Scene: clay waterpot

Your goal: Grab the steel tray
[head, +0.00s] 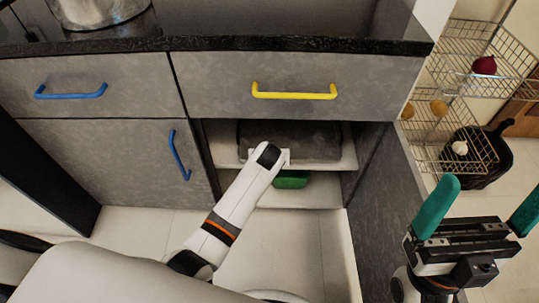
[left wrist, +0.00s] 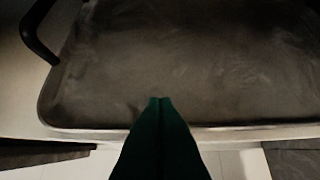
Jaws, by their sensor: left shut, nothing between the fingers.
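The steel tray (head: 317,142) is a dark grey slab with rounded corners, lying flat on the upper shelf of the open cabinet bay. In the left wrist view the tray (left wrist: 200,60) fills most of the picture, with a black curved handle (left wrist: 38,32) at its left end. My left arm reaches into the bay; its fingers are hidden in the head view. In the left wrist view my left gripper (left wrist: 159,100) is shut and empty, its green fingertips over the tray's near edge; I cannot tell whether they touch. My right gripper (head: 489,196) is open and empty, outside at the right.
A green item (head: 292,179) sits on the lower shelf. A yellow-handled drawer (head: 225,95) and black countertop (head: 220,44) are above the bay. A blue-handled door (head: 100,160) is left of it. A wire rack (head: 465,45) and black basket (head: 490,165) stand at right.

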